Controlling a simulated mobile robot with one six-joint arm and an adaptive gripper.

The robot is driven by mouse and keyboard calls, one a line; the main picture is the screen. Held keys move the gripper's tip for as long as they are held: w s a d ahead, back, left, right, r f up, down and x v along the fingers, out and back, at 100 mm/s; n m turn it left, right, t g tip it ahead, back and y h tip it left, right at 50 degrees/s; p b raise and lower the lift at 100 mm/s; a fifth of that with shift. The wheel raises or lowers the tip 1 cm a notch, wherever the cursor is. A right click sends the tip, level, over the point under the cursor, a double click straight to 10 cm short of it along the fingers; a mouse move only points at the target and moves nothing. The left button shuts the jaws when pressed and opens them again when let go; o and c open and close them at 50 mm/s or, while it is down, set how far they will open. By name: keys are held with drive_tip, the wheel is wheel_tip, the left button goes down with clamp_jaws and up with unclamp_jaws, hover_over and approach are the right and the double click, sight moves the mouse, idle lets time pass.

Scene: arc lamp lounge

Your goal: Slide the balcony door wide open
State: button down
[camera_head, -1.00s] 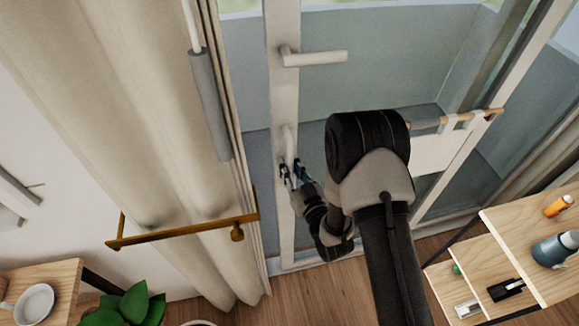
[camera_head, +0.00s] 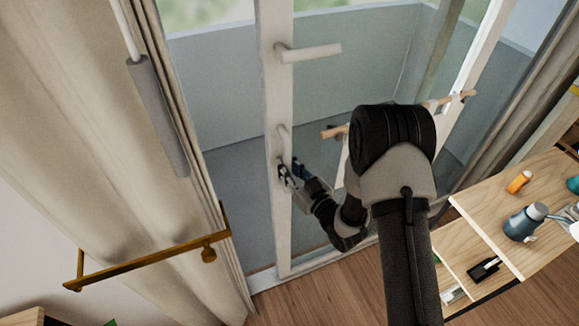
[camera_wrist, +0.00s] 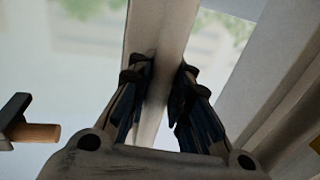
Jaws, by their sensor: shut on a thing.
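The balcony door is a glass panel with a white frame (camera_head: 272,110). A white lever handle (camera_head: 310,52) sticks out from its upright, and a pale vertical pull bar (camera_head: 283,135) sits lower down. My gripper (camera_head: 288,174) is shut on this bar near its lower end, and the fingers hide part of it. In the wrist view the two dark fingers (camera_wrist: 160,92) stand on either side of the pale bar (camera_wrist: 160,50). Left of the door's upright there is an open gap onto the balcony, as far as the curtain edge.
A cream curtain (camera_head: 90,150) with a grey-handled wand (camera_head: 158,115) and a brass rail (camera_head: 150,262) stand left. A wooden rod (camera_head: 455,99) runs across behind my arm. A wooden shelf (camera_head: 510,190) with a grey jug (camera_head: 523,222) and an orange item stands right. Floor (camera_head: 320,290) shows below.

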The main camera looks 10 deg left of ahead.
drive_tip(key=c, duration=1.9)
unclamp_jaws()
drive_tip(key=shift+s, duration=0.1)
drive_tip(key=o, duration=0.4)
drive_tip(key=shift+w+d, duration=0.2)
drive_tip(key=shift+d, duration=0.2)
drive_tip(key=shift+o, duration=0.2)
drive_tip(key=v, duration=1.2)
drive_tip(key=shift+s+a, duration=0.15)
